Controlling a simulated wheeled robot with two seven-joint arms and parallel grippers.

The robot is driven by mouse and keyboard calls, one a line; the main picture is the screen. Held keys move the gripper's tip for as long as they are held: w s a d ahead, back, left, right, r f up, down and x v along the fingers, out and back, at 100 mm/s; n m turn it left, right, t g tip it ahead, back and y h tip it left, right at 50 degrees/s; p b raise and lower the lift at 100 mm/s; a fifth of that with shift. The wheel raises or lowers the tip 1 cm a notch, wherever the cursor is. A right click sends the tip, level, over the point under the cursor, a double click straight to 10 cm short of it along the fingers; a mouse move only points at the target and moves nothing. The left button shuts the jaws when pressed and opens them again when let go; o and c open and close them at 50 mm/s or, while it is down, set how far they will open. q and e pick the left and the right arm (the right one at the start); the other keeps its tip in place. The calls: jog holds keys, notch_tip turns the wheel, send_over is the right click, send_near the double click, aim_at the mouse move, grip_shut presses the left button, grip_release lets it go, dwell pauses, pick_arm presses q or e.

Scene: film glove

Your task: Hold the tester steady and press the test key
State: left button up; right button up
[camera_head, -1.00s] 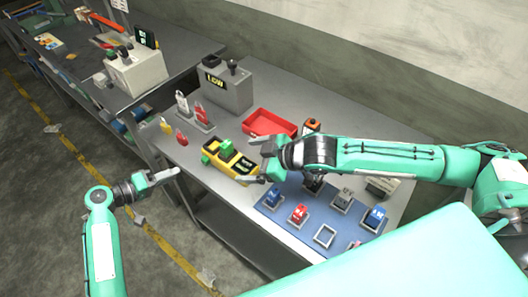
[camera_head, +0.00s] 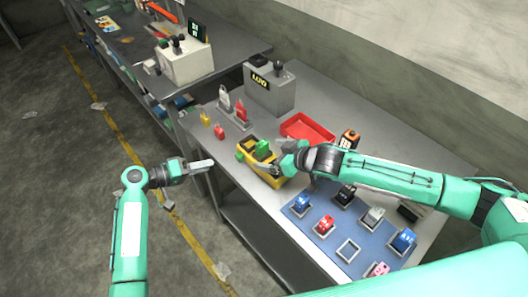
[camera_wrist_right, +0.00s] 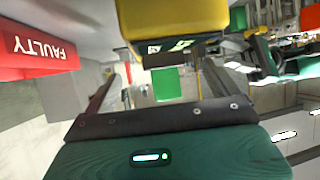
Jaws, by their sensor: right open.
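The tester, a yellow and dark body with green parts (camera_head: 265,172), rests on the grey table near its front edge. My right gripper (camera_head: 279,162) is at the tester's right end. In the right wrist view, the tester's yellow body (camera_wrist_right: 180,22) fills the top middle, in front of the two spread fingers (camera_wrist_right: 160,85). A green part (camera_wrist_right: 166,82) shows between the fingers. I cannot tell whether the fingers touch the tester. My left gripper (camera_head: 205,164) is left of the tester, off the table's front edge; its jaw opening is unclear. The test key cannot be singled out.
A red tray (camera_head: 306,128) stands behind the tester; its "FAULTY" wall (camera_wrist_right: 35,50) shows in the right wrist view. A blue mat (camera_head: 313,243) with several small coloured blocks lies to the right. A grey box with a display (camera_head: 268,95) stands behind. Red and yellow tags are at left.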

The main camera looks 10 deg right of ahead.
aim_at(266, 153)
jog(key=shift+x, duration=2.1)
pick_arm(q)
jog(key=shift+c, duration=0.3)
pick_arm(e)
jog(key=c, duration=1.4)
pick_arm(q)
grip_shut()
